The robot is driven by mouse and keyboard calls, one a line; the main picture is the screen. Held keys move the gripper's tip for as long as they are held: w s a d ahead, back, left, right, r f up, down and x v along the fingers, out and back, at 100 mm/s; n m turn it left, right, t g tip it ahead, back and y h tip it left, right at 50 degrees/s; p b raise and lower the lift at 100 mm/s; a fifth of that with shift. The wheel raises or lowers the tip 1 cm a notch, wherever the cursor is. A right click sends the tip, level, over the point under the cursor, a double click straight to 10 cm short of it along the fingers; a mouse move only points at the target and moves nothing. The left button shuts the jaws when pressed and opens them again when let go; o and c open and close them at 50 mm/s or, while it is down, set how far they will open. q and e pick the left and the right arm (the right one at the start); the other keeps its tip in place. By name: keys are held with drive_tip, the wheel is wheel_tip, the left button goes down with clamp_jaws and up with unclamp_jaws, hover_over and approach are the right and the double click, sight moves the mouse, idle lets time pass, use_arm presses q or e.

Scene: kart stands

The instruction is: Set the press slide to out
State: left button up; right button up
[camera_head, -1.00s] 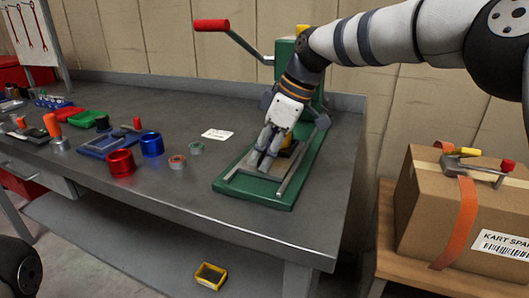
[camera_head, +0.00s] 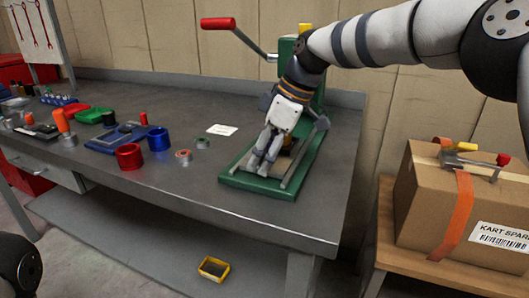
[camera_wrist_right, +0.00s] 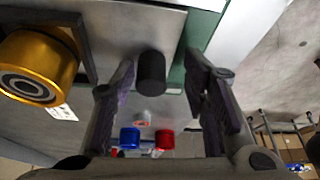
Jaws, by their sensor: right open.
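The green press (camera_head: 260,190) stands at the right end of the workbench, with two grey rails on its base. Its slide appears as a grey plate (camera_wrist_right: 110,20) in the right wrist view, carrying a gold cylinder (camera_wrist_right: 38,65) with a bearing-like end. A black knob (camera_wrist_right: 151,72) protrudes from the slide's edge. My right gripper (camera_head: 260,160) points down over the front of the press base. In the wrist view its open fingers (camera_wrist_right: 160,95) stand on either side of the knob, with gaps visible. My arm hides part of the slide in the head view. My left gripper is out of view.
A red-handled lever (camera_head: 220,23) extends left from the press. A red ring (camera_head: 129,157), a blue ring (camera_head: 158,139) and small parts stand left of it. A cardboard box (camera_head: 430,200) stands on a wooden surface at right. A yellow bin (camera_head: 213,268) sits below the bench.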

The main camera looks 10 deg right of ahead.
drive_tip(key=shift+w, duration=0.1)
drive_tip(key=shift+d+r, duration=0.1)
drive_tip(key=shift+r, duration=0.1)
drive_tip(key=v, duration=1.1)
drive_tip(key=shift+d+r, duration=0.2)
drive_tip(key=shift+r, duration=0.05)
